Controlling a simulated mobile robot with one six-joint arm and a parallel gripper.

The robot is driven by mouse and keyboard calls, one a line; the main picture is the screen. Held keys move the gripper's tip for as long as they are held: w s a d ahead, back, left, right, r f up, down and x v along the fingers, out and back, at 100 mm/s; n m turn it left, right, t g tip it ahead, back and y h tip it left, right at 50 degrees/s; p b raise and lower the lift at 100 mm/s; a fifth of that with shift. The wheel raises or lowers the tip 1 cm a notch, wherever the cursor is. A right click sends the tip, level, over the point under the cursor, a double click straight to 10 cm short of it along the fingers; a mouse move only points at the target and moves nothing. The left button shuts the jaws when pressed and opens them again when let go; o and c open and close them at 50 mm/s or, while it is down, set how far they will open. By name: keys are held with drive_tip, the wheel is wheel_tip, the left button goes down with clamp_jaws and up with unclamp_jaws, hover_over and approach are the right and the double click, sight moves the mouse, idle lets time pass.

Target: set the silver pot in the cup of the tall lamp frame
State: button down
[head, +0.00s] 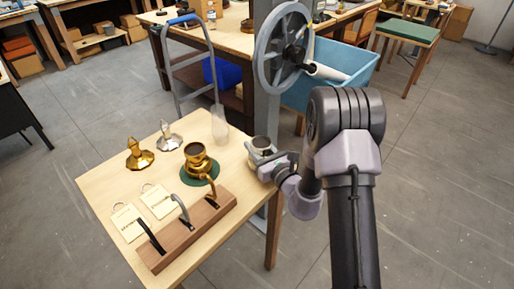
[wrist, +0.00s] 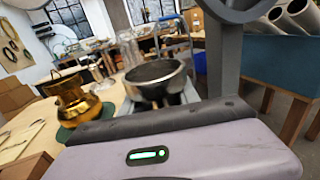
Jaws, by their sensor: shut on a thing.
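My gripper (head: 264,160) is shut on the silver pot (head: 262,146) and holds it upright beside the table's right edge. In the wrist view the pot (wrist: 154,76) shows its wide round rim and dark inside; the gripper body hides its lower part. A gold cup-shaped piece (head: 196,158) stands on a round green mat, left of the pot and apart from it; it also shows in the wrist view (wrist: 72,98). A gold pointed stand (head: 139,156) and a smaller silver one (head: 168,137) stand further left. I cannot tell which piece is the tall lamp frame.
A clear glass chimney (head: 220,126) stands near the table's far corner. A wooden block (head: 188,231) with several curved pieces lies at the front, beside paper tags (head: 128,222). A grey post with a wheel (head: 283,48) and a blue bin (head: 345,62) stand behind my arm.

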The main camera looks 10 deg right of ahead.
drive_tip(key=shift+f, duration=0.15)
drive_tip(key=c, duration=0.9)
unclamp_jaws()
drive_tip(key=shift+s, duration=0.1)
